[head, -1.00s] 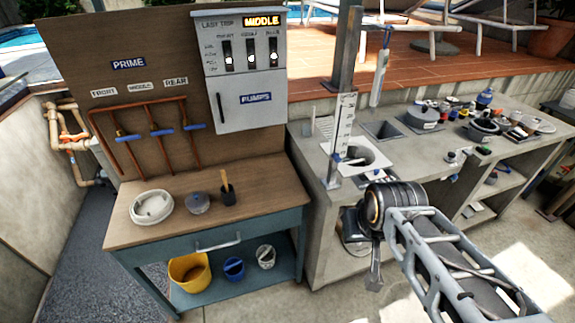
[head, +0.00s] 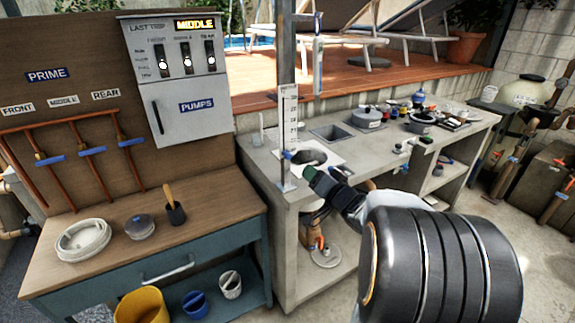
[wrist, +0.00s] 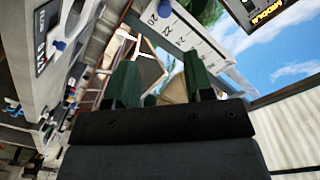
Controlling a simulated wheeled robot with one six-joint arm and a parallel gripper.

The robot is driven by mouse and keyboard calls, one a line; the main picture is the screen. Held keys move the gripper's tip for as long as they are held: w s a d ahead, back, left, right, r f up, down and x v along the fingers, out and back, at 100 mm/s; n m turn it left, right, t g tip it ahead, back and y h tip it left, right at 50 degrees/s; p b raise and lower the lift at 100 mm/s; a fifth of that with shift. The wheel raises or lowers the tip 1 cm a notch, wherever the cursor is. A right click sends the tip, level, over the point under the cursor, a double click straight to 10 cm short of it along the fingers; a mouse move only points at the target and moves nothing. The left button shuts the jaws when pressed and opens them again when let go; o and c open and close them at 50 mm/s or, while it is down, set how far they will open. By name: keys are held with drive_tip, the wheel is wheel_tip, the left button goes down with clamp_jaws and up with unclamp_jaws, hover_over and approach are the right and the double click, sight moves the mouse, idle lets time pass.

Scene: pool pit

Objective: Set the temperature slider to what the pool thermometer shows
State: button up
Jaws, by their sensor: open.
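A white upright scale plate (head: 289,125) with number marks stands at the front left of the concrete counter. A blue knob (head: 287,154) sits low on it and looks like the slider. In the wrist view the numbered scale (wrist: 190,35) runs slantwise beyond the fingers. A pale tube (head: 318,65), which looks like the thermometer, hangs beside the grey post; its reading is too small to make out. My gripper (head: 320,181), with green fingertips, is just right of and below the knob. In the wrist view the gripper (wrist: 160,78) has its fingers apart, with nothing seen held.
The grey post (head: 286,45) rises behind the scale. A wooden workbench (head: 100,275) and the pumps box (head: 185,85) stand to the left.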

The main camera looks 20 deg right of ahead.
sight(289, 157)
drive_tip(key=shift+y, duration=0.7)
drive_tip(key=w, duration=0.4)
drive_tip(key=w+a, duration=0.1)
drive_tip(key=w, duration=0.4)
drive_tip(key=w+a, duration=0.1)
drive_tip(key=w, duration=0.3)
drive_tip(key=shift+w+a+f, duration=0.2)
drive_tip(key=shift+a+f, duration=0.05)
clamp_jaws()
